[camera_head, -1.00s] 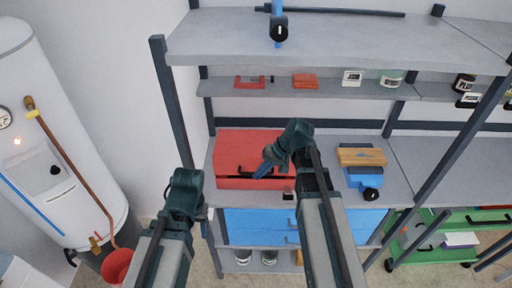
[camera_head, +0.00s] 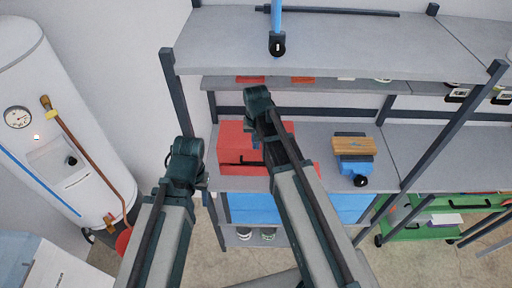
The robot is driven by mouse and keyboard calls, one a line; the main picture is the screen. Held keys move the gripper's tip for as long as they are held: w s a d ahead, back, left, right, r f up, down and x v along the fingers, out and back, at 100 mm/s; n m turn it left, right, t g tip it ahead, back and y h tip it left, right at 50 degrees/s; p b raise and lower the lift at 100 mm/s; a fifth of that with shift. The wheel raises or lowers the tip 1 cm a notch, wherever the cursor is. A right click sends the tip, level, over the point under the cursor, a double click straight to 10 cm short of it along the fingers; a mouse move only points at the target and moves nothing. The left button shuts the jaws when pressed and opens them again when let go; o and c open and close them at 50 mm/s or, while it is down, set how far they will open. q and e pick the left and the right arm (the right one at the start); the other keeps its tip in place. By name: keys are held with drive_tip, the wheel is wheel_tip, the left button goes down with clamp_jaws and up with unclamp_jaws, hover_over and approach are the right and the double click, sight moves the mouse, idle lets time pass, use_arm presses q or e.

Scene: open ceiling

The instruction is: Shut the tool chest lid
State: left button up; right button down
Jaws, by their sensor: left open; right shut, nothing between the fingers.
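The red tool chest (camera_head: 230,138) sits on the workbench at the back, left of centre. Its red top and front with a dark handle show. My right arm crosses its right part, so I cannot tell exactly how the lid sits. My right gripper (camera_head: 254,114) is shut and empty, above or in front of the chest's top. Its wrist hides most of the fingers, and contact with the chest cannot be seen. My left gripper (camera_head: 203,184) is open, low and left of the chest, in front of the bench's left post and mostly hidden by its wrist.
The grey workbench (camera_head: 395,165) is clear to the right of a blue object with wooden blocks (camera_head: 354,147). An overhead shelf (camera_head: 350,45) spans above the bench. A white water heater (camera_head: 45,110) stands at left, and a green cart (camera_head: 430,228) at right.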

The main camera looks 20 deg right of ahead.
sight(256, 163)
drive_tip(key=f+b, duration=0.8)
drive_tip(key=f, duration=0.1)
drive_tip(key=shift+w+d+f+b, duration=0.1)
drive_tip(key=shift+w+f+b, duration=0.1)
drive_tip(key=shift+w+b, duration=0.2)
drive_tip(key=f+b, duration=0.1)
drive_tip(key=s+f+b, duration=0.2)
drive_tip(key=shift+a, duration=0.3)
drive_tip(key=shift+r, duration=0.15)
